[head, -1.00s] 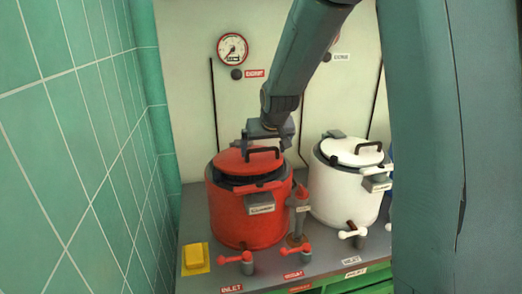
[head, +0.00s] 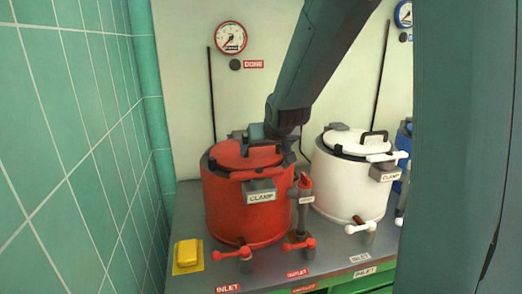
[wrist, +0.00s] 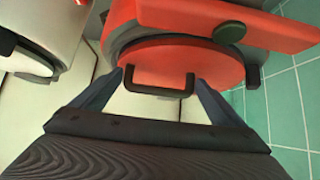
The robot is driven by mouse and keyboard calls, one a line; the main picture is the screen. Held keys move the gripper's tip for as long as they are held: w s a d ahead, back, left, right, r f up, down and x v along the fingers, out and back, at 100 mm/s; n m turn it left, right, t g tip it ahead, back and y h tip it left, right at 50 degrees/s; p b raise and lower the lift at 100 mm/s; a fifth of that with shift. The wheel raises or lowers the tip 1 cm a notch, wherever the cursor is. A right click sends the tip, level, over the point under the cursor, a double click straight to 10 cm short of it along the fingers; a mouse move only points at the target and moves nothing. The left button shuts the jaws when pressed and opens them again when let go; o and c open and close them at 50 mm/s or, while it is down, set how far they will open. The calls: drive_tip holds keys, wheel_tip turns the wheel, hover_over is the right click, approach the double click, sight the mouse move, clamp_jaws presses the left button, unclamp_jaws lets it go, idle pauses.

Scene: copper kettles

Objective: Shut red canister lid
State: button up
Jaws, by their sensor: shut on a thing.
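The red canister (head: 245,212) stands on the grey bench at the left, below a round gauge. Its round red lid (head: 238,154) lies low over the dark rim, looking nearly level; I cannot tell whether it is fully seated. In the wrist view the lid (wrist: 180,62) shows with its black bar handle (wrist: 160,88). My gripper (wrist: 163,80) is shut on this handle, one finger at each end. In the head view my gripper (head: 262,138) is at the lid's back, partly hidden by my arm. A clamp (head: 260,192) with a red bar sits at the canister's front.
A white canister (head: 345,187) stands close on the right, with a blue one (head: 405,150) partly hidden beyond it. Red valve handles (head: 235,253) and a red-topped vent pipe (head: 304,205) stand in front. A yellow block (head: 187,253) lies front left. A green tiled wall (head: 80,150) bounds the left.

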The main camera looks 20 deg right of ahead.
drive_tip(key=shift+s+a+f, duration=0.1)
drive_tip(key=shift+s+f, duration=0.25)
drive_tip(key=shift+f, duration=0.35)
drive_tip(key=o, duration=1.2)
drive_tip(key=shift+r, duration=0.15)
drive_tip(key=p+v, duration=0.3)
drive_tip(key=v, duration=0.4)
drive_tip(key=shift+r, duration=0.45)
drive_tip(key=shift+s, duration=0.15)
